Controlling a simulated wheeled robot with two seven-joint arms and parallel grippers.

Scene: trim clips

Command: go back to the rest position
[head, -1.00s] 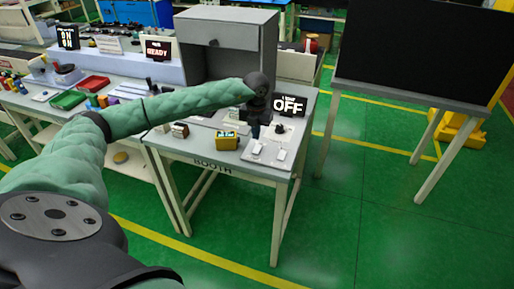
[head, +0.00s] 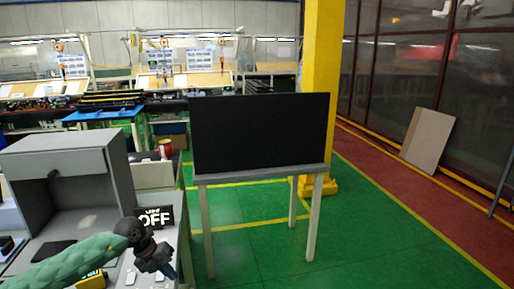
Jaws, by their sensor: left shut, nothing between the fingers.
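My left arm comes in from the lower left of the head view, in a green sleeve. My left gripper (head: 167,268) is dark and shut, with nothing between its fingers. It is over the right part of the booth table (head: 180,238), in front of the black OFF sign (head: 153,217). My right gripper is not in view.
A grey booth box (head: 70,180) stands on the table at the left. A yellow item (head: 91,281) and small white pieces (head: 130,278) lie near my left arm. A black screen (head: 260,133) on a grey stand is behind, near a yellow pillar (head: 321,90). Green floor is free at the right.

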